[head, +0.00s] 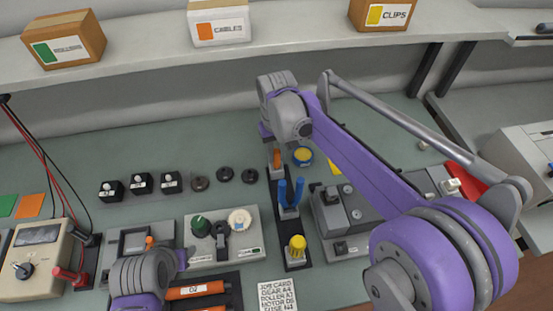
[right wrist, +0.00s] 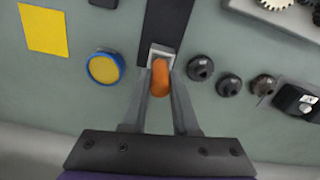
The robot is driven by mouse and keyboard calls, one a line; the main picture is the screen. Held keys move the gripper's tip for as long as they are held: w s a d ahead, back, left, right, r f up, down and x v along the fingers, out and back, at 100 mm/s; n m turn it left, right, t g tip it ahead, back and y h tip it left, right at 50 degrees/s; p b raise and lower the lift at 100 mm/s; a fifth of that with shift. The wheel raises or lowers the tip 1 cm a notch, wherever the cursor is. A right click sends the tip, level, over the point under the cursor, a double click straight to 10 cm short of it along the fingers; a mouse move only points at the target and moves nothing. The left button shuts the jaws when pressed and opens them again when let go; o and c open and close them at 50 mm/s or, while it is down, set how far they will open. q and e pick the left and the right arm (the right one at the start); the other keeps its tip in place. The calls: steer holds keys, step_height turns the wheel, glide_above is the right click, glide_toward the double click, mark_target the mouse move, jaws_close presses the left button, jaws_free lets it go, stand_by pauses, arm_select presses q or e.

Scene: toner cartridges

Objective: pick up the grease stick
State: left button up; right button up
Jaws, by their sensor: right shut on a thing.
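The grease stick (right wrist: 160,77) is a rounded orange stick at a pale square socket at the end of a dark rack strip. My right gripper (right wrist: 160,90) is shut on it, one finger on each side. In the head view the orange stick (head: 277,158) shows just below the right gripper (head: 277,150), whose fingers are small and partly hidden by the wrist. I cannot tell whether the stick is clear of its socket. My left arm's wrist shows at the lower left of the head view; its fingers cannot be made out.
The dark rack (head: 296,266) also holds blue-handled pliers (head: 290,192) and a yellow-handled tool (head: 297,246). A yellow-topped round tin (head: 303,155) is close to the right gripper. Black knobs (head: 226,174) stand left. A grey device (head: 340,210) stands right. Boxes line the shelf behind.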

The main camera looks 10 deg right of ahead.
jaws_close()
arm_select(q)
steer(key=shift+w+r+p, duration=0.1)
steer(key=shift+r+p, duration=0.2)
steer(key=shift+r, duration=0.1)
arm_select(e)
step_height(320, 180, up, 10)
steer(key=shift+r, duration=0.1)
stand_by(0.9)
